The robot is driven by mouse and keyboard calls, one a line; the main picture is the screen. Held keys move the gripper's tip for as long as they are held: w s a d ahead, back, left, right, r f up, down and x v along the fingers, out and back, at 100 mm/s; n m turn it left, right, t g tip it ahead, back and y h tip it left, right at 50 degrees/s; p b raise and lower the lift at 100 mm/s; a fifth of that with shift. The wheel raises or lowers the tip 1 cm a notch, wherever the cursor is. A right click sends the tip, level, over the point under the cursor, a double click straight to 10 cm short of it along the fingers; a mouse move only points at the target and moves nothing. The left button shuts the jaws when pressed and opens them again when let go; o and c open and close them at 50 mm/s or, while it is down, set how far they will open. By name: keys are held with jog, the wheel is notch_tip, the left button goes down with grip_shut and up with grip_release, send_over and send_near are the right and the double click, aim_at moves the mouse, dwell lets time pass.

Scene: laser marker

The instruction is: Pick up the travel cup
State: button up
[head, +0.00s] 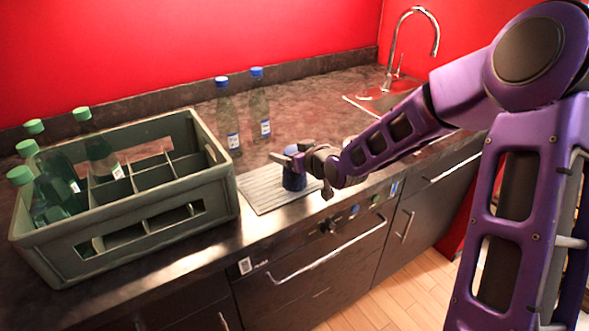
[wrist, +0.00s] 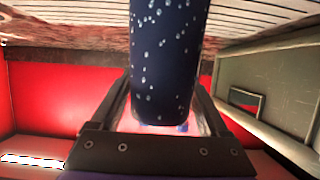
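The travel cup (head: 294,181) is dark blue and stands upright on the ribbed drainboard (head: 262,190). In the wrist view the cup (wrist: 168,60) is dark with pale specks and fills the upper middle. My gripper (head: 292,160) is at the cup, with its fingers around the cup's upper part. In the wrist view one finger of my gripper (wrist: 162,100) runs along each side of the cup, very close to it. Whether the fingers press on the cup is not clear. The cup's upper part is partly hidden by the gripper in the head view.
A grey-green crate (head: 150,217) with several green-capped bottles stands at the left; its wall also shows in the wrist view (wrist: 285,95). Two blue-capped bottles (head: 229,125) (head: 260,110) stand behind the cup. A sink with a tap (head: 436,40) is at the back right.

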grip_shut()
